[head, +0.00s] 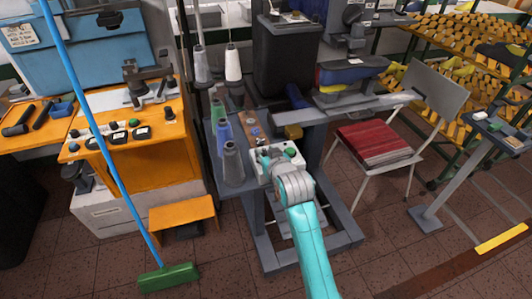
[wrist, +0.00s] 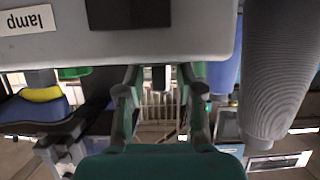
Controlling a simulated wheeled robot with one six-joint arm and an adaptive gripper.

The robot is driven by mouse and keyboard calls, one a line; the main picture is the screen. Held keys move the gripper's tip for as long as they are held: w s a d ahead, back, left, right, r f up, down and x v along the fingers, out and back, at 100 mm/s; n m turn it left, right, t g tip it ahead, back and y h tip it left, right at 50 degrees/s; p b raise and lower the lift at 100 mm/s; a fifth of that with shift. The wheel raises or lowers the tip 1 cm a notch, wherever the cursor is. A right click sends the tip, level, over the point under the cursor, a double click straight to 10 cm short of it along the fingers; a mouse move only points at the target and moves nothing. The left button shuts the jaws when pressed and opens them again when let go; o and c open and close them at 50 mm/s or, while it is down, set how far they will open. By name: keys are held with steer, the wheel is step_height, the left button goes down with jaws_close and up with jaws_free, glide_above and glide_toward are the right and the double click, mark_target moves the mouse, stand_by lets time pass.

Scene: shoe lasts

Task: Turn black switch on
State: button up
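Thread cones stand left of the box, including a grey one (head: 233,163) and a blue one (head: 224,136). The grey one is close beside the gripper in the wrist view (wrist: 280,70). A chair with a red seat (head: 374,144) stands right. A green broom (head: 168,277) stands front left.

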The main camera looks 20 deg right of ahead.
steer(key=shift+c, duration=0.2)
jaws_close()
steer(key=shift+m+h, duration=0.4)
steer(key=shift+h, duration=0.1)
steer(key=m+g+h, duration=0.1)
steer(key=m+h, duration=0.3)
steer(key=shift+a+h, duration=0.15)
steer(key=shift+h, duration=0.25)
steer(key=shift+m+g+h, duration=1.5)
steer(key=shift+m+h, duration=0.3)
steer(key=shift+m, duration=0.2)
steer(key=shift+f, duration=0.1)
